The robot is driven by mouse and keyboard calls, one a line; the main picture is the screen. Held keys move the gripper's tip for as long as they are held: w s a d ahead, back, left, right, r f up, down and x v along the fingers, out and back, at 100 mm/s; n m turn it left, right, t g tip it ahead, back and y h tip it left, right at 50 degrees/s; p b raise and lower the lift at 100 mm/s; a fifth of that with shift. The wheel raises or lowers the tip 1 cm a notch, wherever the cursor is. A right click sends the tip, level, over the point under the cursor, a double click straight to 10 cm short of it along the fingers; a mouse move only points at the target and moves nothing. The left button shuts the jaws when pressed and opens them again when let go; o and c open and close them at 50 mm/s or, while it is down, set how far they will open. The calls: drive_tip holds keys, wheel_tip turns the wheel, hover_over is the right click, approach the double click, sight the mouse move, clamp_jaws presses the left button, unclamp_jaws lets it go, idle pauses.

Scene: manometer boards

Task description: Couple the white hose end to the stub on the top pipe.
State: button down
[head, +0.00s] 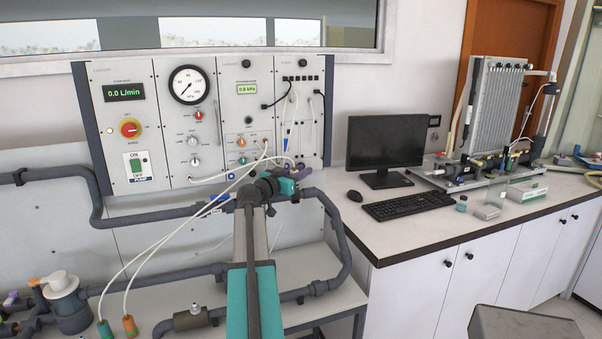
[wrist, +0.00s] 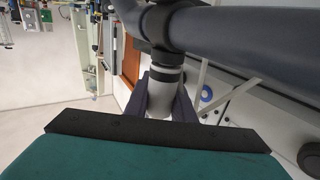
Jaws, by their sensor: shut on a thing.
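My gripper (wrist: 165,90) has dark purple fingers shut on the white hose end (wrist: 160,98), which shows as a pale cylinder between them. Directly beyond it, in line, is the grey stub (wrist: 166,62) with dark bands, joined to a black collar on the thick grey top pipe (wrist: 230,40). I see no clear gap between hose end and stub, but I cannot tell how far they are engaged. In the head view my gripper (head: 302,173) is small beside the panel's lower right; the top pipe (head: 155,214) runs below the panel. The stub is hidden there.
An instrument panel (head: 240,130) with dials and knobs stands close behind. Thin white hoses loop across it; two hang down to green and orange ends (head: 129,325). A counter with a monitor (head: 385,145) and keyboard stands to the right. A lower pipe (head: 250,300) runs beneath.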

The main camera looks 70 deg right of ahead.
drive_tip(key=shift+f+b, duration=0.3)
idle(0.6)
drive_tip(key=c, duration=1.4)
unclamp_jaws()
drive_tip(key=shift+c, duration=0.2)
drive_tip(key=shift+r, duration=0.1)
drive_tip(key=shift+w, duration=0.15)
drive_tip(key=shift+a, duration=0.15)
drive_tip(key=b+v, duration=0.3)
drive_tip(key=v, duration=1)
drive_tip(key=shift+a, duration=0.3)
